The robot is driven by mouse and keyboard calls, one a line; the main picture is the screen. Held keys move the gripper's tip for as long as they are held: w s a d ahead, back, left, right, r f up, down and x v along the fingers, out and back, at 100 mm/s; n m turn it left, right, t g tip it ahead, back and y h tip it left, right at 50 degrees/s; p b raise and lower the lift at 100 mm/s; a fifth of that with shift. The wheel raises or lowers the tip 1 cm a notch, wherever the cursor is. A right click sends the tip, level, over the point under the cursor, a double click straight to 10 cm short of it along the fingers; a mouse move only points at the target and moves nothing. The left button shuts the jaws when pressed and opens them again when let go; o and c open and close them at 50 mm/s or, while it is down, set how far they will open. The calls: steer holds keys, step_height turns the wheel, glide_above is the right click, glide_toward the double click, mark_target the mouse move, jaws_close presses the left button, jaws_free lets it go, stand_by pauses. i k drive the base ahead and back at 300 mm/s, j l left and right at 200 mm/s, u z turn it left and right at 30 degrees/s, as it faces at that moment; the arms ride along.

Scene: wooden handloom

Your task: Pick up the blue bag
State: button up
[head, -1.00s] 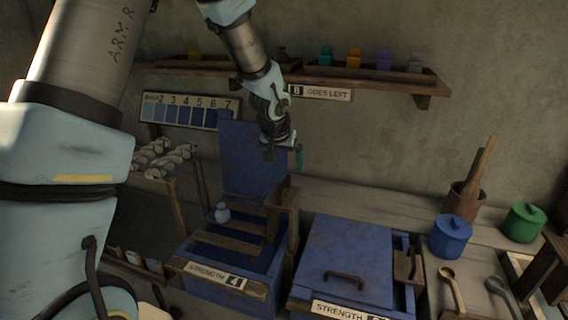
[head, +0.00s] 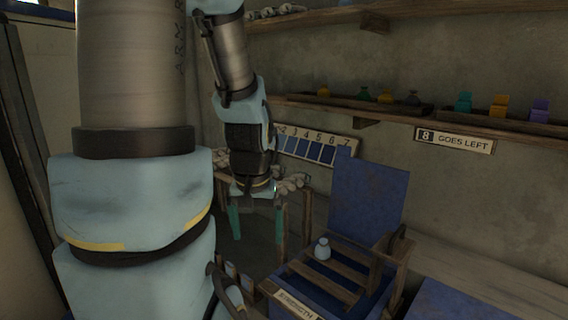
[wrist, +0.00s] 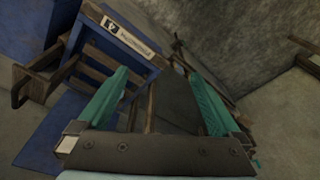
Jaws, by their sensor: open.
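A small pale blue bag (head: 322,248), round with a narrow neck, sits upright on the wooden slats (head: 318,278) over an open blue vat in the head view. My gripper (head: 258,238) is open and empty, with its teal fingers pointing down. In the head view it appears left of the bag, apart from it, before the rack of pale skeins. In the wrist view my gripper (wrist: 158,75) has nothing between its fingers. I cannot make out the bag in the wrist view.
The vat's raised blue lid (head: 368,195) stands behind the bag, and a wooden post (head: 395,250) is at its right. A numbered shade card (head: 318,148) hangs on the wall. A shelf (head: 400,112) above holds several coloured items. A labelled blue box (wrist: 112,45) shows in the wrist view.

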mark_target(322, 250)
steer(key=u, duration=0.8)
steer(key=k+l+u, duration=0.3)
steer(key=u, duration=0.15)
steer(key=k+l+u, duration=0.15)
steer(key=k+u, duration=0.3)
steer(key=k, duration=0.2)
